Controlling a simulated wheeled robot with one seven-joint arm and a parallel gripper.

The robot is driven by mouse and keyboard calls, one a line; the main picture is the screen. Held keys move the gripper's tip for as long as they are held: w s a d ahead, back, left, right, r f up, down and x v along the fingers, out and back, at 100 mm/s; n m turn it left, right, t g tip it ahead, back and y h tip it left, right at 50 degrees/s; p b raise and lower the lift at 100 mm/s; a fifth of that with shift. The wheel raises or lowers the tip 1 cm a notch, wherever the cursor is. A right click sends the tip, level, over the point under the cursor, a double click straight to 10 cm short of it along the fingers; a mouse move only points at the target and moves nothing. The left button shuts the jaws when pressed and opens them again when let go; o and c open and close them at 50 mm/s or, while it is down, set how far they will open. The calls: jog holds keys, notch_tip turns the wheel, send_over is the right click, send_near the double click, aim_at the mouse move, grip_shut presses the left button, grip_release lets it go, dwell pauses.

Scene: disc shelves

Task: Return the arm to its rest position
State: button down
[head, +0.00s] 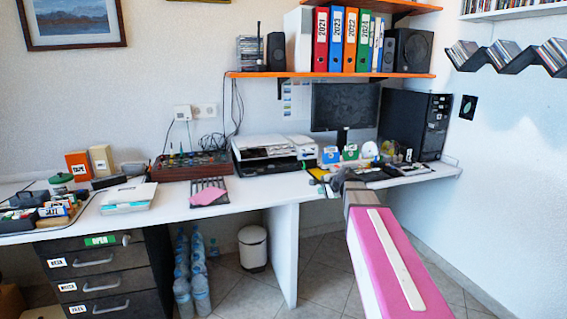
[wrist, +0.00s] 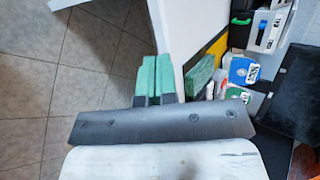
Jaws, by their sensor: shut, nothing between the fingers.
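My arm (head: 385,255), pink with a white strip, reaches from the lower right of the head view toward the desk. My gripper (head: 338,178) is at its far end, by the front edge of the desk near the monitor; it looks small there. In the wrist view my gripper (wrist: 155,80) shows its green fingers close together, shut and empty, beside the white desk edge with tiled floor to the left.
The white desk (head: 255,191) holds a printer (head: 265,152), a monitor (head: 345,106) and a black computer tower (head: 414,122). Small boxes (wrist: 243,70) lie right of my fingers. Wavy disc shelves (head: 500,57) hang at right. A bin (head: 252,247) stands under the desk. Floor before the desk is open.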

jog(key=s+d+f+n+g+h, duration=0.1)
jog(key=s+f+n+g, duration=0.3)
jog(key=s+f, duration=0.7)
jog(key=s+d+f+n+g+h, duration=0.1)
jog(key=s+f+n+g+h, duration=0.3)
jog(key=s+f+n, duration=0.5)
jog(key=s+f, duration=0.1)
jog(key=s, duration=0.5)
jog(key=shift+f, duration=0.4)
jog(key=shift+d, duration=0.1)
